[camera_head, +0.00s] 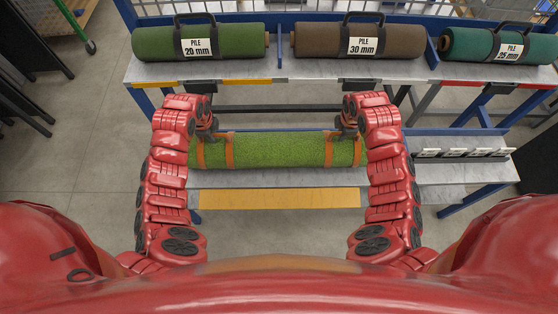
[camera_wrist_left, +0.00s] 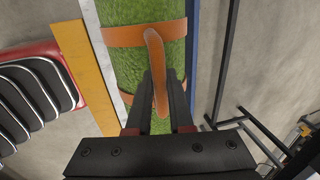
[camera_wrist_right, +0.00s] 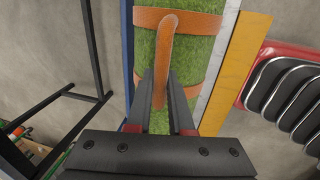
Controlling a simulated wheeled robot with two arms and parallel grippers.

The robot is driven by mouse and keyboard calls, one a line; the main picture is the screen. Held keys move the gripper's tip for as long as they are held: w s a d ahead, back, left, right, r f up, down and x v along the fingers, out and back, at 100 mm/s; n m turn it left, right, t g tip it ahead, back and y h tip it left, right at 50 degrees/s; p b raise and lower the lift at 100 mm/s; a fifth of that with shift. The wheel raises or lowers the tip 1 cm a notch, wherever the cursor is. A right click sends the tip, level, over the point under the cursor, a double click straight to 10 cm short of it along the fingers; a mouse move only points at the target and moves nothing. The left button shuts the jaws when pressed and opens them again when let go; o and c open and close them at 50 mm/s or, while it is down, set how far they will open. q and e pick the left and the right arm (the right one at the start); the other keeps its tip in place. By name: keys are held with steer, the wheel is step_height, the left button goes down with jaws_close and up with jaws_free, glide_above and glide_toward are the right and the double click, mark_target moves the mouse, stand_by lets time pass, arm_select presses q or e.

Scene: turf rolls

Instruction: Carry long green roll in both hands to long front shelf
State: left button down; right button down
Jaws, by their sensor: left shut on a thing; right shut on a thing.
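The long green roll (camera_head: 275,149) lies level, left to right, over the long front shelf (camera_head: 280,178) in the head view. It has orange straps and an orange handle near each end. My left gripper (camera_head: 207,127) is shut on the handle at the left end; that handle (camera_wrist_left: 155,65) stands between its fingers in the left wrist view. My right gripper (camera_head: 348,124) is shut on the handle at the right end, shown as an orange loop (camera_wrist_right: 168,60) in the right wrist view. I cannot tell whether the roll touches the shelf.
Behind, an upper shelf (camera_head: 270,70) holds a green roll (camera_head: 240,41) marked 20 mm, a brown roll (camera_head: 320,40) marked 30 mm and a teal roll (camera_head: 470,45) marked 25 mm. A small side shelf (camera_head: 460,173) with label holders stands at the right.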

arm_select(q)
steer(key=shift+f+b, duration=0.55)
steer(key=shift+f, duration=0.15)
arm_select(e)
steer(key=shift+f, duration=0.75)
arm_select(q)
steer(key=c, duration=0.8)
jaws_free()
steer(key=shift+r, duration=0.2)
arm_select(e)
steer(key=c, duration=0.8)
jaws_free()
steer(key=shift+r, duration=0.25)
steer(key=shift+r, duration=0.4)
arm_select(q)
step_height(320, 180, up, 12)
steer(key=s, duration=0.2)
steer(key=shift+s+f, duration=0.15)
steer(key=shift+s, duration=0.1)
arm_select(e)
step_height(320, 180, up, 11)
steer(key=s, duration=0.2)
steer(key=shift+s, duration=0.25)
